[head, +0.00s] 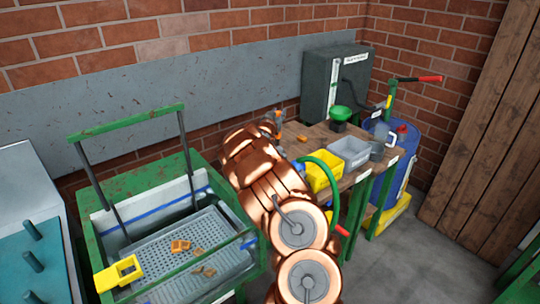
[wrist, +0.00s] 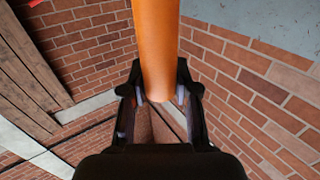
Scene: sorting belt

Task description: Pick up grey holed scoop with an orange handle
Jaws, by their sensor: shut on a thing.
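In the wrist view, the orange handle (wrist: 156,45) of the scoop stands between the two dark fingers of my gripper (wrist: 160,90), which are shut on it. The handle runs up out of the top of that view. The grey holed part of the scoop is not clearly seen in either view. In the head view, my gripper (head: 272,122) is small and partly hidden behind my copper-coloured arm, over the far left part of the wooden table (head: 316,131). Brick wall fills most of the wrist view's background.
A yellow bin (head: 324,171), a grey bin (head: 349,152) and a green funnel (head: 342,114) stand on the table. A grey cabinet (head: 330,75) and blue drum (head: 402,150) are beyond. At left, a green-framed machine (head: 90,250) holds a perforated grey tray (head: 190,237) with several orange-brown pieces.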

